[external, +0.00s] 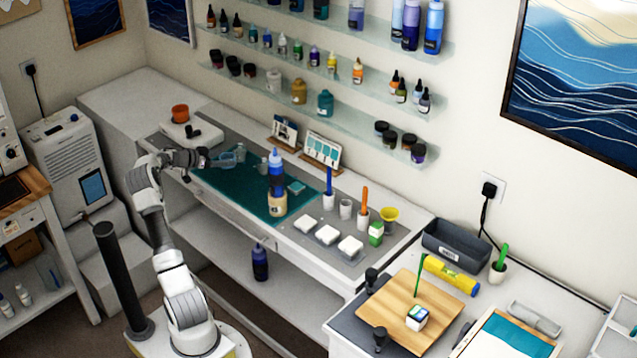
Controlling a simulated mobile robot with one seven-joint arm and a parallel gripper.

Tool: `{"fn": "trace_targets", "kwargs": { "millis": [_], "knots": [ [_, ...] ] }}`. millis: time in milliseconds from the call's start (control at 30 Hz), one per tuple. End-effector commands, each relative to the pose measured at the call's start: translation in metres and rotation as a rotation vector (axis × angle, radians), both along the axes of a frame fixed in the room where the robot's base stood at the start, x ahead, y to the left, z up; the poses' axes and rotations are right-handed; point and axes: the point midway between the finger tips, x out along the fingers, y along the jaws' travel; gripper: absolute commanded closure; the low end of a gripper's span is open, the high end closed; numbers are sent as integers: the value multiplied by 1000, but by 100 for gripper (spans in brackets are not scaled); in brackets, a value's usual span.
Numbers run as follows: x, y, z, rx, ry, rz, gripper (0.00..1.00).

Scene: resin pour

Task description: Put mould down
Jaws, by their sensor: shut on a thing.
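My gripper (206,158) reaches over the left end of the workbench, above the dark teal mat (247,196). It is shut on a small, pale blue, translucent piece that looks like the mould (225,160). The piece shows just right of the fingertips, at the mat's far left part. I cannot tell whether it touches the mat or hangs a little above it. My fingers are small and partly hidden in this view.
A blue bottle (276,172) stands on the mat, with a small teal tile (296,188) to its right. A clear cup (240,152) stands close to the held piece. An orange pot (180,113) sits behind my gripper. The mat's front middle is bare.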

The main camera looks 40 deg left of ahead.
Motion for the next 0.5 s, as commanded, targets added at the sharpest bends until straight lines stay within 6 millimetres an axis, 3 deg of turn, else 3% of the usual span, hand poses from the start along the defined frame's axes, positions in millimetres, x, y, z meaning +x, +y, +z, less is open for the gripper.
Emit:
{"fn": "trace_targets", "kwargs": {
  "millis": [200,367,500],
  "knots": [
    [-6,31,-18,0,-1,0,81],
    [-7,35,-26,-1,0,-1,81],
    [-7,34,-45,-5,1,-1,81]
  ]
}}
